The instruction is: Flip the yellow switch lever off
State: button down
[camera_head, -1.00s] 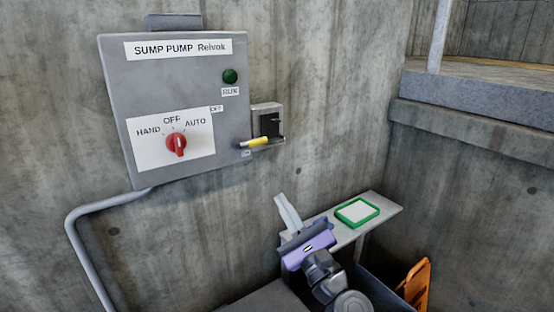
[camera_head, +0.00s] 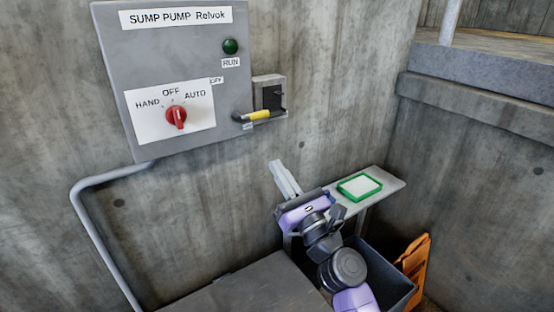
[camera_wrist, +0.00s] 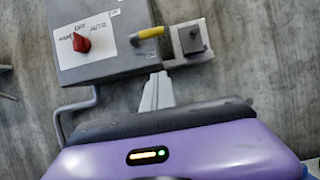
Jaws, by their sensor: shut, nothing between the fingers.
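In the wrist view the yellow lever (camera_wrist: 148,33) is beyond my fingertips. My gripper (camera_head: 276,165) is shut and empty, below and slightly right of the lever, pointing up and apart from it. The shut fingers also show in the wrist view (camera_wrist: 158,80).
The panel (camera_head: 180,62) carries a red selector knob (camera_head: 176,117) and a green run light (camera_head: 230,46). A shelf (camera_head: 393,186) with a green-framed tray (camera_head: 359,187) stands right of my gripper. A grey conduit (camera_head: 90,217) runs down at left. Wall between gripper and lever is clear.

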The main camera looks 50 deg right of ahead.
aim_at(251, 114)
jog(key=w+d+r+p, duration=0.1)
jog(key=w+r+p, duration=0.4)
jog(key=w+r, duration=0.1)
jog(key=shift+d+r+p, duration=0.35)
jog(key=shift+d+r, duration=0.05)
jog(key=shift+r, duration=0.35)
